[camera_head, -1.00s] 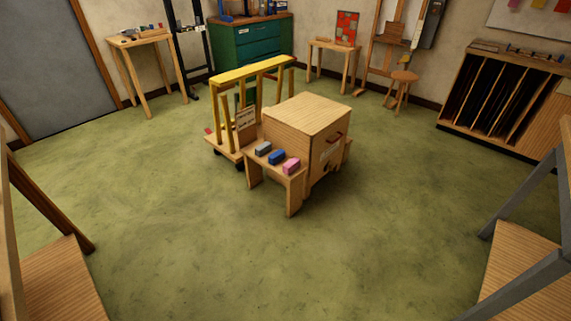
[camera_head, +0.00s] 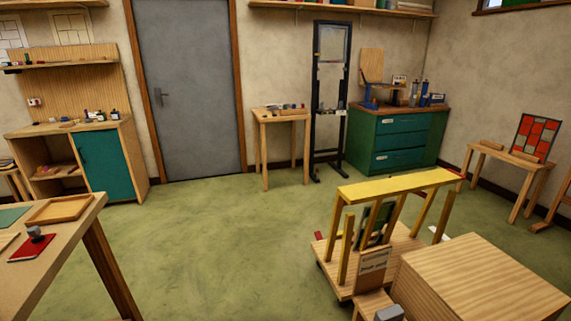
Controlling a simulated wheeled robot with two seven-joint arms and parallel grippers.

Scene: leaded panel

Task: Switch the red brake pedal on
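A wooden cart (camera_head: 336,281) with yellow-topped upright rails (camera_head: 395,186) stands right of centre on the floor. A small red piece (camera_head: 320,235) shows at the left edge of its base; it may be the brake pedal, but it is too small to tell its shape or whether it is on or off. A green panel (camera_head: 377,224) stands between the uprights. A sign (camera_head: 373,262) is on the cart's near side. Neither of my grippers is in view.
A large wooden box (camera_head: 485,280) stands close against the cart's right side. A table (camera_head: 66,240) with a tray and red pad is at the left. Green floor (camera_head: 215,245) lies open between them. A green cabinet (camera_head: 395,138) and small table (camera_head: 281,117) line the back wall.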

